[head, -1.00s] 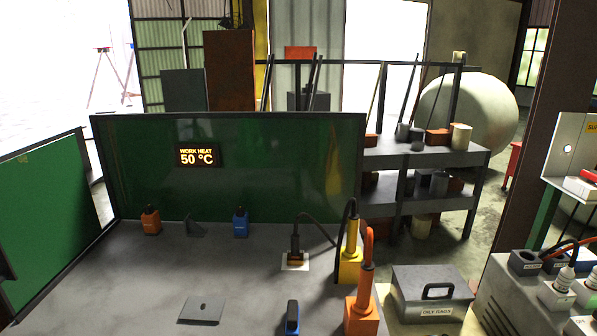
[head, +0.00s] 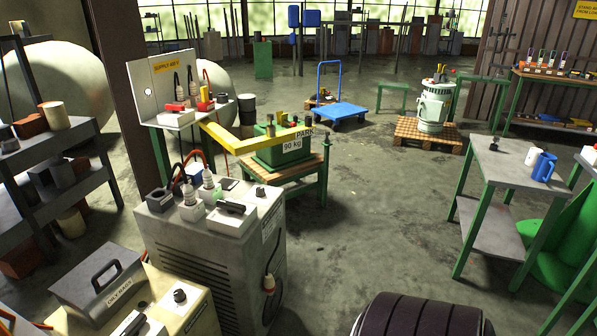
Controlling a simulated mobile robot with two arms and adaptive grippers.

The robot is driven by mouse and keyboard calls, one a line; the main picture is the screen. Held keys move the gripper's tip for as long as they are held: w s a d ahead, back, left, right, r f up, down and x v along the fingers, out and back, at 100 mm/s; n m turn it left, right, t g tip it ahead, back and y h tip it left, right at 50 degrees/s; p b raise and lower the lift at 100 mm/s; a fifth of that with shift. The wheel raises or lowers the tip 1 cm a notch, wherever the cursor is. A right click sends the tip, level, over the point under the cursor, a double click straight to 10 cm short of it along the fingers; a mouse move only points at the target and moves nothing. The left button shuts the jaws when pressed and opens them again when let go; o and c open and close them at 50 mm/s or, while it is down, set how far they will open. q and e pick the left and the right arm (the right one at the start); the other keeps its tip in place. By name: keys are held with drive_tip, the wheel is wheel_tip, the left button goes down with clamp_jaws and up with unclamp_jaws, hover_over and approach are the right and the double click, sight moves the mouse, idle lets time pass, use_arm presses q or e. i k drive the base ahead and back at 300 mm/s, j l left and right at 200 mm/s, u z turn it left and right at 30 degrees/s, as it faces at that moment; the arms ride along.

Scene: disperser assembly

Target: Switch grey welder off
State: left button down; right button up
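The grey welder (head: 226,262) is a boxy cabinet with side louvres, left of the middle in the head view. On its top are a white block with a black handle-like part (head: 231,207), and plug connectors (head: 190,204) with black and red cables. A small label is on its side, but I cannot read it. I cannot tell the switch position from here. Neither of my grippers is in view.
A cream cabinet (head: 197,318) with a black knob and an oily rags box (head: 103,282) stand at lower left. A green bench (head: 262,175) is behind the welder. A dark banded rounded object (head: 420,318) is at bottom centre-right. Open floor (head: 370,220) lies right of the welder.

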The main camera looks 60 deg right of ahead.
sight(233, 207)
drive_tip(key=z, duration=1.45)
drive_tip(key=u, duration=0.4)
drive_tip(key=i+l+u, duration=0.15)
drive_tip(key=u, duration=0.15)
drive_tip(key=i+l+u, duration=0.15)
drive_tip(key=l+u, duration=0.15)
drive_tip(key=i+l+u, duration=0.1)
drive_tip(key=l+u, duration=0.45)
drive_tip(key=l, duration=0.2)
